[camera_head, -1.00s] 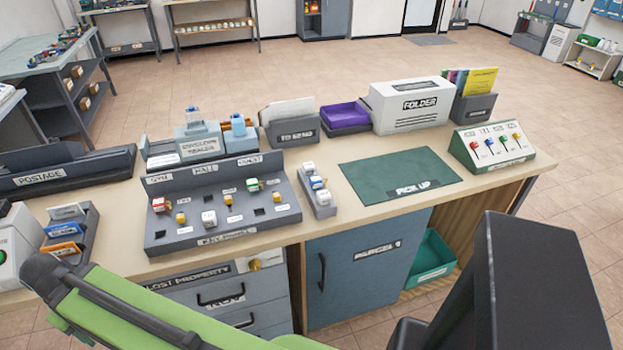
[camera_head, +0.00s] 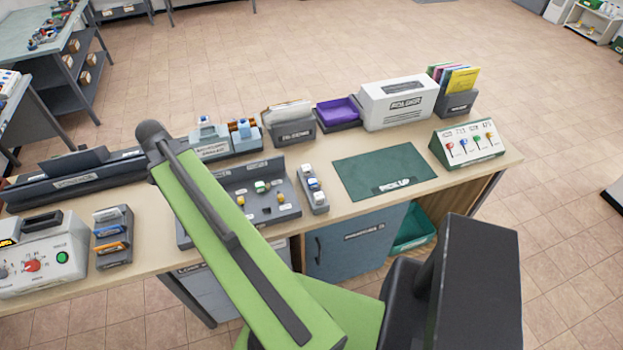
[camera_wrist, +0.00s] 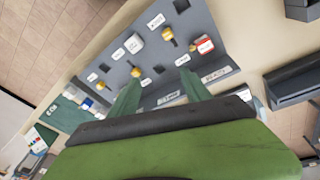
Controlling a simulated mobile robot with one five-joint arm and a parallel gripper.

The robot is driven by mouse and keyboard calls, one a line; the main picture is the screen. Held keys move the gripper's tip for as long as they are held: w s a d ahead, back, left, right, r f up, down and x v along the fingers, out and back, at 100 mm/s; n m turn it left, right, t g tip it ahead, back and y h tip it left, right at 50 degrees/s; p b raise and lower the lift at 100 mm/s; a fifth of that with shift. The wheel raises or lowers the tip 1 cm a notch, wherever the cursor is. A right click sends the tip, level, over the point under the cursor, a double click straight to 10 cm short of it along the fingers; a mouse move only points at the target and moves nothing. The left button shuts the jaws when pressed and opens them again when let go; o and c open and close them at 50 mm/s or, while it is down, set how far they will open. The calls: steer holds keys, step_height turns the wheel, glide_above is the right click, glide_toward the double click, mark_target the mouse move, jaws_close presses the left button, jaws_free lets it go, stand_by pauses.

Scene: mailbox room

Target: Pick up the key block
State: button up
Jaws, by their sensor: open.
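I cannot tell which is the key block. In the wrist view the rack (camera_wrist: 187,17) shows a white block (camera_wrist: 133,44), a red and white block (camera_wrist: 205,45) and yellow pieces (camera_wrist: 167,33). My gripper (camera_wrist: 158,76) is open and empty above the rack's edge; one finger points towards a yellow piece (camera_wrist: 135,72). The head view does not show it.
A grey tray with small blocks (camera_head: 313,190) stands right of the rack, then a green pick-up mat (camera_head: 385,172). Behind are an envelope holder (camera_head: 289,121), a purple tray (camera_head: 338,112) and a white folder box (camera_head: 397,100). A dial machine (camera_head: 42,262) stands left.

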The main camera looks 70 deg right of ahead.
steer(key=s+d+m+g, duration=0.2)
steer(key=s+d+m, duration=0.5)
steer(key=s+d, duration=0.5)
steer(key=m, duration=0.6)
glide_toward(311, 181)
steer(key=shift+g, duration=0.5)
steer(key=f+b, duration=0.1)
steer(key=b, duration=0.2)
steer(key=f+b, duration=0.2)
steer(key=b, duration=0.2)
steer(key=d+f+b, duration=0.1)
steer(key=b, duration=0.3)
steer(key=shift+f, duration=0.3)
steer(key=shift+f+b, duration=0.15)
steer(key=shift+b, duration=0.2)
steer(key=b+x, duration=0.4)
steer(key=x, duration=0.1)
steer(key=shift+s+a+b, duration=0.1)
steer(key=shift+s+b, duration=0.15)
steer(key=shift+b, duration=0.1)
steer(key=shift+c, duration=0.3)
jaws_close()
